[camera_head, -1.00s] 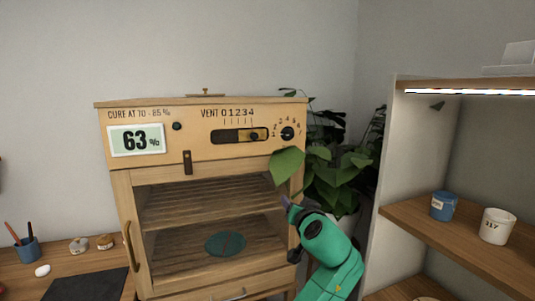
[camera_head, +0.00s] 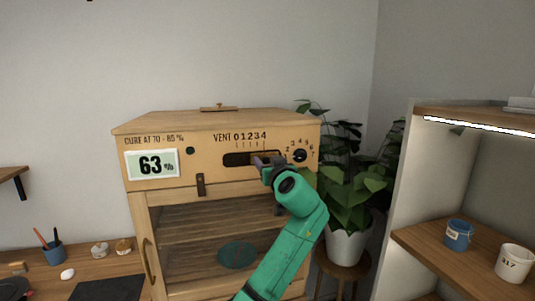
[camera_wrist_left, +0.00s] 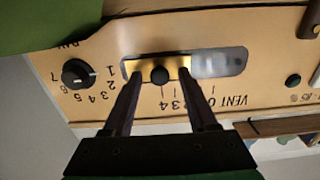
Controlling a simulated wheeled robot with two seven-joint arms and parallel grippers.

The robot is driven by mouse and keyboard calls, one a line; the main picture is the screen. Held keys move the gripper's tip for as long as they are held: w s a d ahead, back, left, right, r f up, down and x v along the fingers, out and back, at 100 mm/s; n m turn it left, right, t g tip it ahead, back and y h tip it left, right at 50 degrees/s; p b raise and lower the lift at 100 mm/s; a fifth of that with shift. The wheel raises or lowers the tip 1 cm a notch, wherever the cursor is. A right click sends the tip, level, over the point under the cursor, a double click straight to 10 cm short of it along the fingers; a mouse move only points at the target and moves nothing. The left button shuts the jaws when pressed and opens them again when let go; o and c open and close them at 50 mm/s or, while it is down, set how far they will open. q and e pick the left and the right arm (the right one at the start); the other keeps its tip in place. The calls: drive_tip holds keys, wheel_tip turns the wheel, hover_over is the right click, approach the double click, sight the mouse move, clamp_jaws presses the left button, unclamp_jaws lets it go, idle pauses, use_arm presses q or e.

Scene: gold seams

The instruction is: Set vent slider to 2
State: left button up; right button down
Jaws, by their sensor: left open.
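The vent slider is a dark round knob (camera_wrist_left: 159,75) on a brass plate in a dark slot (camera_head: 238,159) on the wooden cabinet's front panel. In the left wrist view, which shows the panel upside down, the plate fills the high-number end of the slot and the knob is about level with the 4. My left gripper (camera_head: 268,162) is at the slot's right part, hiding the knob in the head view. In the wrist view the gripper (camera_wrist_left: 160,80) is open, one finger on each side of the knob with gaps between. My right gripper is not in view.
A numbered rotary dial (camera_head: 300,156) sits just right of the slot. A potted plant (camera_head: 348,205) stands close at the cabinet's right, near my arm.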

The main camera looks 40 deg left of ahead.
use_arm(q)
drive_tip(key=shift+c, duration=0.3)
clamp_jaws()
idle(1.2)
